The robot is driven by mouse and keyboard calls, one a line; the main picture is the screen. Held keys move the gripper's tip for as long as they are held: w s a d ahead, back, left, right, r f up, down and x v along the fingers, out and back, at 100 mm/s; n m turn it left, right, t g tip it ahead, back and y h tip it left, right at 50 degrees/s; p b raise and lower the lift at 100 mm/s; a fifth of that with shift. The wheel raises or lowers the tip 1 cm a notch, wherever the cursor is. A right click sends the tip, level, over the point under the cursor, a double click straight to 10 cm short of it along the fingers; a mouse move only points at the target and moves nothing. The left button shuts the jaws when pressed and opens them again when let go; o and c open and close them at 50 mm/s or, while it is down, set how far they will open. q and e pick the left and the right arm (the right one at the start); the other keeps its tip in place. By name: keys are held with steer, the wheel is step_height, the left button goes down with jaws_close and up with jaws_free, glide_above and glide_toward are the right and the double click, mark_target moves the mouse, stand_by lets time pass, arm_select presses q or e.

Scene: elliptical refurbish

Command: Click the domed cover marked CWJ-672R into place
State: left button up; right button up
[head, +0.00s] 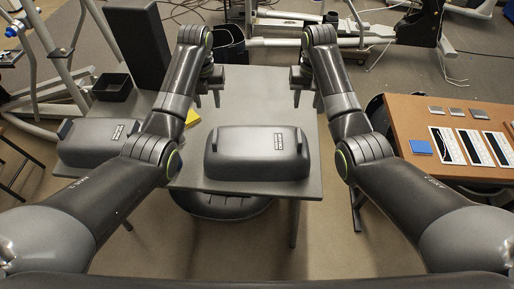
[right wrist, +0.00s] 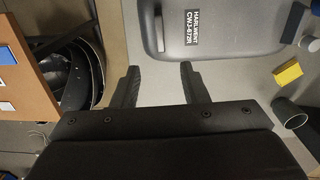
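The domed cover marked CWJ-672R (head: 255,155) is dark grey and sits on the front part of the grey table, with an upright tab at each end. Its label is readable in the right wrist view, where the cover (right wrist: 225,38) shows at the top. Whether it is seated or fastened to anything cannot be told. My left gripper (head: 207,100) is open and empty, behind the cover's left end. My right gripper (head: 306,99) is open and empty, behind and right of the cover. Its two fingers (right wrist: 158,85) show apart in the right wrist view, clear of the cover.
A similar cover (head: 95,143) stands to the left, partly behind my left arm. A yellow block (head: 192,118) and a black open bin (head: 113,87) are nearby. An orange-brown bench (head: 400,110) with panels and a blue square (head: 420,147) is at right. The table's middle is clear.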

mark_target(215, 135)
arm_select(q)
step_height(215, 135, down, 17)
steer(key=shift+r, duration=0.15)
arm_select(e)
step_height(215, 135, down, 17)
steer(key=shift+r, duration=0.15)
arm_select(q)
jaws_close()
arm_select(e)
jaws_close()
